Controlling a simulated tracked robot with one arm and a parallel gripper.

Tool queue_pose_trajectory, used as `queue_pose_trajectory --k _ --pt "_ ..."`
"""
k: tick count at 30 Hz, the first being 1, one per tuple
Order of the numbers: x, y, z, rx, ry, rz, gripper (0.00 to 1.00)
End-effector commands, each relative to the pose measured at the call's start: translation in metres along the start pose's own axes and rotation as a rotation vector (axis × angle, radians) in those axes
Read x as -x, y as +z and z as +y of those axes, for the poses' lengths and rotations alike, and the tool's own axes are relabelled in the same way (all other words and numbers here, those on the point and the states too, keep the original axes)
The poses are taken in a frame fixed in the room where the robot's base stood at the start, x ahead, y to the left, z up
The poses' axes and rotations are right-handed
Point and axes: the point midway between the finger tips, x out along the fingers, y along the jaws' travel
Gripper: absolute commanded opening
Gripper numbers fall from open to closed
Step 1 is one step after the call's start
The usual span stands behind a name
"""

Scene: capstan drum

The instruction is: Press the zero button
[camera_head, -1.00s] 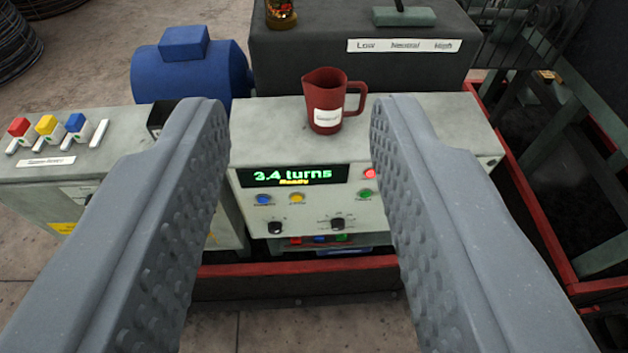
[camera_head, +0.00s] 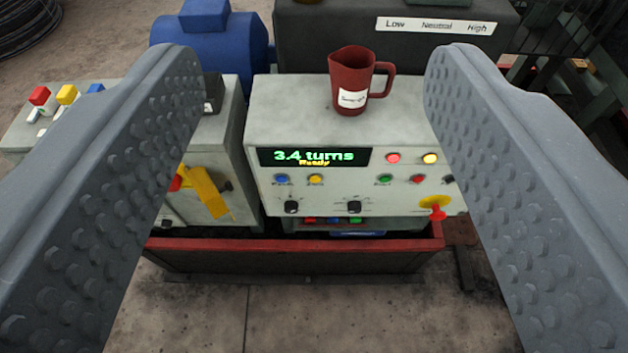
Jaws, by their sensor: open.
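The grey control box (camera_head: 262,128) stands ahead with a green display (camera_head: 314,156) reading "3.4 turns" and "Ready". Below the display are a blue button (camera_head: 282,179) and a yellow button (camera_head: 316,179); their small labels are too blurred to read surely, so I cannot tell which is zero. To the right are a green button (camera_head: 384,180) and a red button (camera_head: 417,179). My gripper (camera_head: 316,70) is open and empty. Its two fingers frame the box from either side, and nothing is between the pads at close range.
A dark red jug (camera_head: 350,80) stands on the box top. Two black knobs (camera_head: 354,206) and a red mushroom knob on yellow (camera_head: 436,210) sit low on the panel. A yellow lever (camera_head: 206,192) is at left. A red-edged tray (camera_head: 290,246) lies below; the floor in front is clear.

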Motion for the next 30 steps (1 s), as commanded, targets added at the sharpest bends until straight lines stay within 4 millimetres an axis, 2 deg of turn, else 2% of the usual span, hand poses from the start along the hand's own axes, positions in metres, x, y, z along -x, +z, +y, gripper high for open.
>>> queue_pose_trajectory --k 2,3,6,9,30 --pt "0.0000 0.0000 0.0000 0.000 0.000 0.000 0.56" --pt "0.0000 0.0000 0.0000 0.000 0.000 0.000 0.51" --pt "0.0000 0.0001 0.0000 0.000 0.000 0.000 0.23" --pt "0.0000 0.0001 0.0000 0.000 0.000 0.000 0.00" --pt "0.0000 0.0001 0.0000 0.000 0.000 0.000 0.00"
